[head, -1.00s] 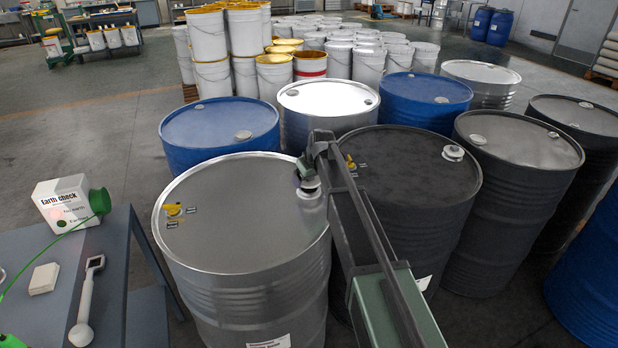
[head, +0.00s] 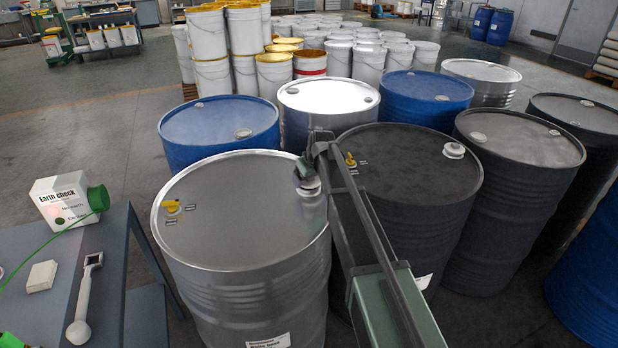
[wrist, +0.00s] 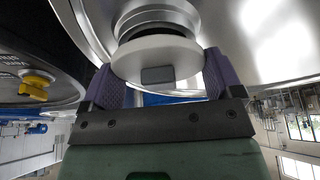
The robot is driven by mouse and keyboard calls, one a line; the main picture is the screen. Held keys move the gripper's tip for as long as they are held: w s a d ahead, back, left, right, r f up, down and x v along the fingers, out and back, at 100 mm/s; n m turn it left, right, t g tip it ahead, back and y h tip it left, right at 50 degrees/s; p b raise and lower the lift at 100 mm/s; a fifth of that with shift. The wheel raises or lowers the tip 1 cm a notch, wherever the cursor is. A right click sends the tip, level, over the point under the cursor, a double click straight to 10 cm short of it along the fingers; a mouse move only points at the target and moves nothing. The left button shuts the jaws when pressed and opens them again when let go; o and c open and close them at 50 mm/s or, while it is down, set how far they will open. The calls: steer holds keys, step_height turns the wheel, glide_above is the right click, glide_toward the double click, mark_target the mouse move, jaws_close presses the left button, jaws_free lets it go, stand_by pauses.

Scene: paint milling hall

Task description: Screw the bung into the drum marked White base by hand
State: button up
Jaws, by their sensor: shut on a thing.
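The bung (wrist: 155,58) is a pale disc with a square boss on its face, held between the two purple fingers of my gripper (wrist: 163,80). Behind the disc, a dark threaded part shows at the round opening (wrist: 150,15) of the drum top. How deep it sits is hard to tell. In the head view, my gripper (head: 308,182) is at the right side of the bare steel drum (head: 235,205), with the bung (head: 311,188) largely hidden beneath it. The drum's front label (head: 268,341) is cut off by the lower edge and only partly readable.
A yellow fitting (head: 172,207) stands on the steel drum's left side. A black drum (head: 415,170) stands close on the right, blue drums behind. A bench (head: 60,258) with an Earth check box (head: 66,198) and a white handled tool (head: 84,305) is at left.

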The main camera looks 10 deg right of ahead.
steer(key=shift+f+b, duration=0.3)
steer(key=shift+f, duration=0.1)
steer(key=o, duration=0.7)
steer(key=shift+r, duration=0.1)
